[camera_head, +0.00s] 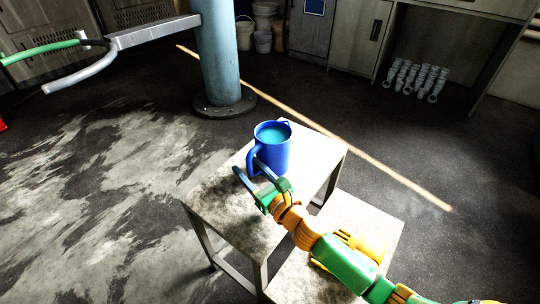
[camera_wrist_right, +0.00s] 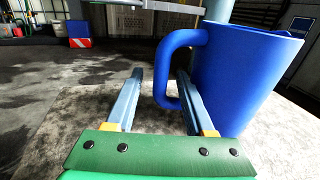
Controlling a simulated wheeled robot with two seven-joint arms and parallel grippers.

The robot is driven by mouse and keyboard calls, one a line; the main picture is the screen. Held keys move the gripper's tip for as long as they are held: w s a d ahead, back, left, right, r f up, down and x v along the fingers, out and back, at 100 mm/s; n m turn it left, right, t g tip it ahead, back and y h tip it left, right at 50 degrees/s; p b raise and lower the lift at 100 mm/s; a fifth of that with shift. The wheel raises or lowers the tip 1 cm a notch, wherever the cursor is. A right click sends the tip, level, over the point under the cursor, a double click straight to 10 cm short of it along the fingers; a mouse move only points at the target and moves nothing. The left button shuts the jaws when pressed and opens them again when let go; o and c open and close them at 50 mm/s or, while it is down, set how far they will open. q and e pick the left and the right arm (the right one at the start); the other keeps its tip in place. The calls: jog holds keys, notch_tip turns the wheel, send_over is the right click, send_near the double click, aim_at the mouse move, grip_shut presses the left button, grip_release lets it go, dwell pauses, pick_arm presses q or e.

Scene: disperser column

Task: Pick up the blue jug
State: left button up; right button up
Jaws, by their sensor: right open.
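The blue jug (camera_head: 275,150) stands upright on a small worn table (camera_head: 225,205), with teal content showing at its open top. Its handle faces left, toward my right gripper. My right gripper (camera_head: 247,168) is open at the handle side, low beside the jug. In the right wrist view, the jug (camera_wrist_right: 240,75) fills the right side. The upright part of its handle shows between the two fingers (camera_wrist_right: 158,75), and the right finger shows in the handle's opening. I cannot tell whether a finger touches the jug. My left gripper is not in view.
A blue-grey column (camera_head: 217,55) stands behind the table, with a metal arm (camera_head: 155,32) reaching left. A lower tabletop (camera_head: 385,212) is under my right arm. Buckets (camera_head: 263,40) and several grey pipe-like pieces (camera_head: 415,78) are at the back. The floor at left is clear.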

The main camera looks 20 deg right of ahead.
grip_shut()
dwell(1.4)
